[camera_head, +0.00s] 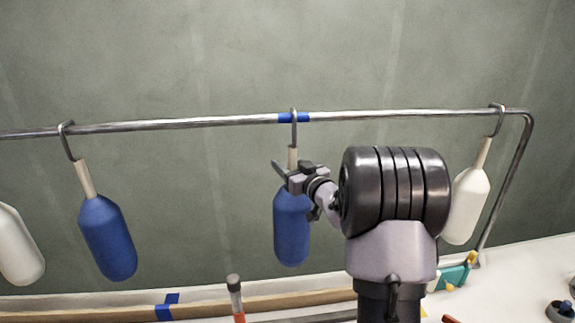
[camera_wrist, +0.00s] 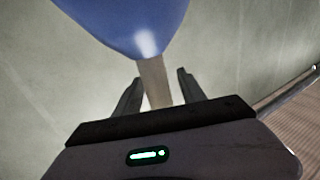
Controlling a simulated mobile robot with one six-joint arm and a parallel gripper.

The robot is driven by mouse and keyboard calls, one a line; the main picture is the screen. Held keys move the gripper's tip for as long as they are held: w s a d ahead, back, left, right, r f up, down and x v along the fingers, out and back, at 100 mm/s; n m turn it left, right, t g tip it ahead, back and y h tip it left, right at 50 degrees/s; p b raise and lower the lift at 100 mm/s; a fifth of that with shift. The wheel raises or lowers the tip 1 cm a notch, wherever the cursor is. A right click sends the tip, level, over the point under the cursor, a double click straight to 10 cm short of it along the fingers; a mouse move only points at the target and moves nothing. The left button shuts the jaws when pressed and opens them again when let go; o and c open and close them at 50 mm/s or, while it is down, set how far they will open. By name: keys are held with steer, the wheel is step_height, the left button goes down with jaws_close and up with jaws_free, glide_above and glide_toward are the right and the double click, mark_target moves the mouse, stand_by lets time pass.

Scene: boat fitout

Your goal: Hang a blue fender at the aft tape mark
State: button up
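A blue fender (camera_head: 291,235) with a pale neck and a metal hook hangs upright from the rail in the head view. Its hook (camera_head: 294,131) crosses the blue tape mark (camera_head: 284,118) on the rail. My gripper (camera_head: 294,188) is at the fender's upper end. In the wrist view, the blue body (camera_wrist: 130,22) and the pale neck (camera_wrist: 154,82) show, with the neck between my spread fingers (camera_wrist: 160,76). A gap shows on the neck's right side, so the fingers are not closed on it. A second blue fender (camera_head: 107,238) hangs tilted farther left.
The metal rail (camera_head: 200,124) runs across and bends down at the right. White fenders hang at the far left (camera_head: 18,245) and right (camera_head: 466,208). Below are a wooden strip (camera_head: 205,306) with blue tape (camera_head: 165,307), a red-and-grey tube (camera_head: 236,298) and a teal item (camera_head: 452,277).

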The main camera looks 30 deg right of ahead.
steer(key=s+a+p, duration=0.1)
steer(key=s, duration=1.6)
steer(key=a+m+g+h+b, duration=0.3)
steer(key=a+m+g+h, duration=0.15)
steer(key=a, duration=0.35)
steer(key=s+a+f+g+y+b, duration=0.1)
steer(key=s+a+f+g+y, duration=0.2)
steer(key=s+a, duration=0.7)
steer(key=s+a+f+g+y+b, duration=0.1)
steer(key=s+a+f+g+y, duration=0.3)
steer(key=s+a, duration=0.6)
steer(key=a+f, duration=0.2)
steer(key=a, duration=0.2)
steer(key=shift+s+a+n+g+b, duration=0.15)
steer(key=shift+s+n+g+b, duration=0.05)
steer(key=shift+n+g+b, duration=0.2)
